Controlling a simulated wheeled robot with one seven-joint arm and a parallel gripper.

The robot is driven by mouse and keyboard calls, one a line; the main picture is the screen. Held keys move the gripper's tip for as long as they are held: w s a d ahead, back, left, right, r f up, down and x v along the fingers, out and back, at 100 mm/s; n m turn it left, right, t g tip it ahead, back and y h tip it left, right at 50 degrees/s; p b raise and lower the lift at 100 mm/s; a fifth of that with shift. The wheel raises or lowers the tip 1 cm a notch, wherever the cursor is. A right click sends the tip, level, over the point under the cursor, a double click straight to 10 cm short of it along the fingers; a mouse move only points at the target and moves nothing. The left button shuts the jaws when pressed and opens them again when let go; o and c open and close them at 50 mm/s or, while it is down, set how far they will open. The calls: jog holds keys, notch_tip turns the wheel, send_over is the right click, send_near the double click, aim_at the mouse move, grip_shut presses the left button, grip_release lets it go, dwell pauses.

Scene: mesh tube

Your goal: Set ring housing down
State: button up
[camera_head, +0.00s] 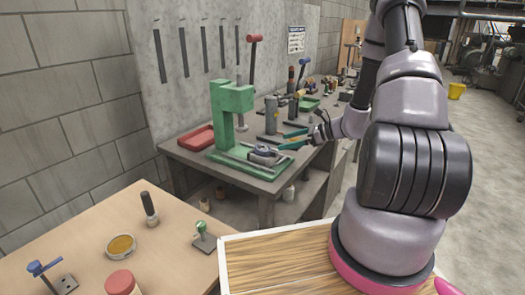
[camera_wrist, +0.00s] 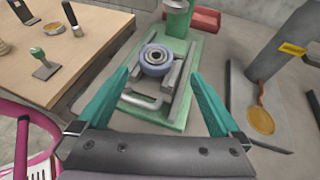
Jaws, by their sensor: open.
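The ring housing (camera_wrist: 156,60) is a round grey-blue ring with a pale centre. In the wrist view it sits on the green base (camera_wrist: 181,118) of the press, on grey metal bars. It also shows small in the head view (camera_head: 262,151). My gripper (camera_wrist: 158,85) is open, with its two teal fingers spread to either side of the ring housing's near side. No finger visibly touches the ring. In the head view my gripper (camera_head: 294,139) is at the right of the press base, over the grey bench. The green press column (camera_head: 228,112) stands behind the ring.
A red tray (camera_head: 199,139) lies left of the press on the grey bench (camera_head: 185,157). A wooden table (camera_head: 75,233) at front left carries a dark-handled tool, a round tin and a green-handled stamp. Tools and cylinders crowd the bench's far end.

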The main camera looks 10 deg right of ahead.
aim_at(266, 148)
jog(key=x, duration=0.7)
jog(key=shift+s+a, duration=0.25)
jog(key=shift+a, duration=0.1)
jog(key=shift+w+a+f, duration=0.25)
jog(key=shift+a+f, duration=0.05)
jog(key=shift+a, duration=0.15)
grip_shut()
jog(key=shift+r, duration=0.1)
